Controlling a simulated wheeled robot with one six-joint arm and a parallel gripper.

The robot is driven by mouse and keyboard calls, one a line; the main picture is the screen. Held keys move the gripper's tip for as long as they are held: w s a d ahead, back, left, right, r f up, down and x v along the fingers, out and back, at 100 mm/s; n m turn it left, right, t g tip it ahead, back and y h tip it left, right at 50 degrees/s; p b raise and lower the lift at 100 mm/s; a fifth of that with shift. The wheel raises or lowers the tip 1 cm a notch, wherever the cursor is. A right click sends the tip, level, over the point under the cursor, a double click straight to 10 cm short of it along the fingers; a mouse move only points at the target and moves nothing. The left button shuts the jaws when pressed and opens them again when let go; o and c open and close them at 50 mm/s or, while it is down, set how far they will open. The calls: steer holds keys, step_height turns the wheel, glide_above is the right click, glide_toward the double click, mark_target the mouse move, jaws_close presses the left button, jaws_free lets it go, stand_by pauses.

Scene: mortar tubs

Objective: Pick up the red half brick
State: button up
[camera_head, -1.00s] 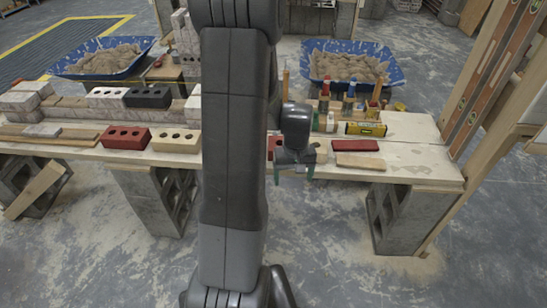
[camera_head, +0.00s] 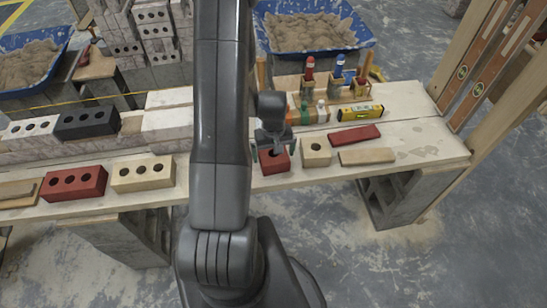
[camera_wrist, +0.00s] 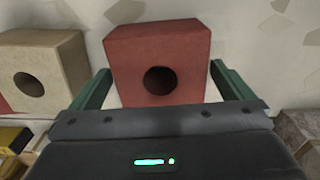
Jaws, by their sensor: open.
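The red half brick (camera_head: 274,161) stands on the plank bench near its front edge, just right of my arm in the head view. It is a small red block with one round dark hole. In the wrist view the red half brick (camera_wrist: 158,60) lies ahead, between the lines of my two fingers. My gripper (camera_head: 272,146) is open, above and close to the brick; its green-lined fingers (camera_wrist: 157,88) show on either side of the brick's lower part. I cannot tell how far down the fingers reach beside it.
A cream half brick (camera_head: 315,152) stands close beside it on the right in the head view. A flat red tile (camera_head: 355,136), a tan slab (camera_head: 367,156) and a yellow level (camera_head: 360,111) lie further right. A cream three-hole brick (camera_head: 143,174) stands left of my arm.

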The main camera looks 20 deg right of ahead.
steer(key=shift+f, duration=1.15)
steer(key=c, duration=1.4)
steer(key=shift+c, duration=0.4)
steer(key=shift+r, duration=0.15)
